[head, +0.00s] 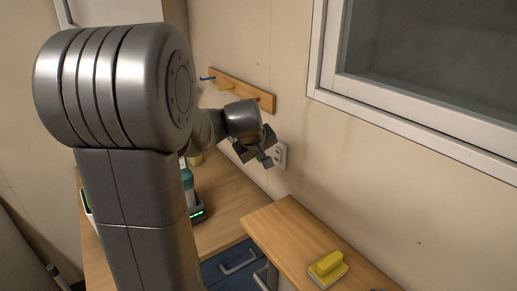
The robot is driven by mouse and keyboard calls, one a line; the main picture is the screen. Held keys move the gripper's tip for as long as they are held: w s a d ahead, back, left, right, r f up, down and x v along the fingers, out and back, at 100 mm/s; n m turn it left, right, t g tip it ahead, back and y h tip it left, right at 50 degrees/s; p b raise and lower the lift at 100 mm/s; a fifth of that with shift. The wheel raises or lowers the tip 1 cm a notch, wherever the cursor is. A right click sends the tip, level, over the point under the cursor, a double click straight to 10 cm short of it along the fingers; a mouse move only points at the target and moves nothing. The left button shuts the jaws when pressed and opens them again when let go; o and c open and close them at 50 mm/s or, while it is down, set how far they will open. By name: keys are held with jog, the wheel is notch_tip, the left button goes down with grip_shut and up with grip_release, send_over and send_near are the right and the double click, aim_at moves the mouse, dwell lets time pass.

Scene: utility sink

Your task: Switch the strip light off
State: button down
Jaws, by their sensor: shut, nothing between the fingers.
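A white wall plate (281,154) is on the beige wall at the centre of the head view, partly hidden behind my gripper. I cannot tell whether it is a switch or a socket, or how any rocker on it stands. My gripper (266,160) is shut and empty, just in front of the plate's left side. I cannot tell whether the fingertips touch it. No strip light shows in this view.
A wooden hook rail (243,90) with coloured pegs is on the wall above my gripper. A wooden counter (225,205) lies below, with a teal bottle (187,179) partly hidden by my arm. A white-framed window (400,125) is at right.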

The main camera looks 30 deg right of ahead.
aim_at(275, 161)
jog(key=w+d+f+p, duration=0.1)
jog(key=d+f+p, duration=0.1)
jog(key=d, duration=0.3)
jog(key=shift+x, duration=0.85)
jog(key=shift+f, duration=0.1)
jog(key=shift+d+f+b, duration=0.15)
jog(key=shift+f+b, duration=0.05)
jog(key=shift+b, duration=0.15)
jog(key=shift+r, duration=0.25)
